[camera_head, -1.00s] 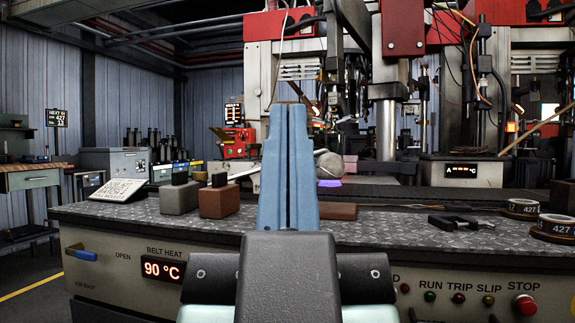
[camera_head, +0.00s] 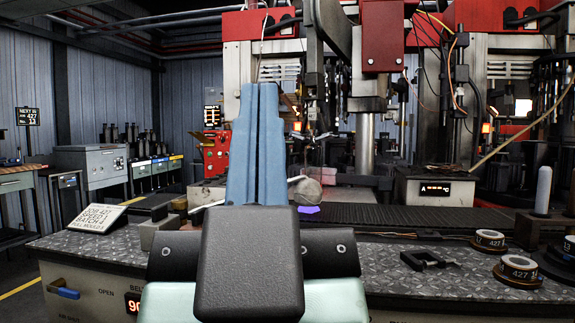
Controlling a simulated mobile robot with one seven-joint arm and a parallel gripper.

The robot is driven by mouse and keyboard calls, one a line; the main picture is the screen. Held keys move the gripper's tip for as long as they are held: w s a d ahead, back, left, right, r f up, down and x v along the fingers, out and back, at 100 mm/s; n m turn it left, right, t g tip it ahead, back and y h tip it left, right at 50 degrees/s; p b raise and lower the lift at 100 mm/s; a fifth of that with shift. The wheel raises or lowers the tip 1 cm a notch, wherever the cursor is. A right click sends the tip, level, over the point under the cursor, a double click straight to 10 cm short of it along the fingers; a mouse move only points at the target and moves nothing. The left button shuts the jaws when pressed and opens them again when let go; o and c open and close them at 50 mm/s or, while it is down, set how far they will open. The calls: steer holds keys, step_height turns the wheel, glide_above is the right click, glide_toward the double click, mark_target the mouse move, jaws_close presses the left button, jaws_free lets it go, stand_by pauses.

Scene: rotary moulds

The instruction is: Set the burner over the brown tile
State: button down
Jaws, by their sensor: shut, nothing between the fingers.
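My gripper (camera_head: 259,92) is the long blue-grey tapered pair of fingers in the middle left of the head view. The fingers are shut together with nothing visible between them, pointing up and away over the bench. No brown tile shows clearly now; my arm covers that part of the bench. I cannot tell for sure which thing is the burner. An upright grey cylinder (camera_head: 543,188) on a dark base stands at the right, well apart from my gripper. A grey rounded object (camera_head: 307,191) lies behind the gripper, to its right.
A black clamp (camera_head: 428,260) and a labelled ring (camera_head: 519,269) lie there. A purple piece (camera_head: 306,210) lies farther back. A white sign (camera_head: 96,218) and a grey block (camera_head: 157,232) stand left.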

step_height(320, 180, up, 37)
steer(key=p, duration=3.3)
steer(key=shift+f+p, duration=0.2)
steer(key=shift+p, duration=0.2)
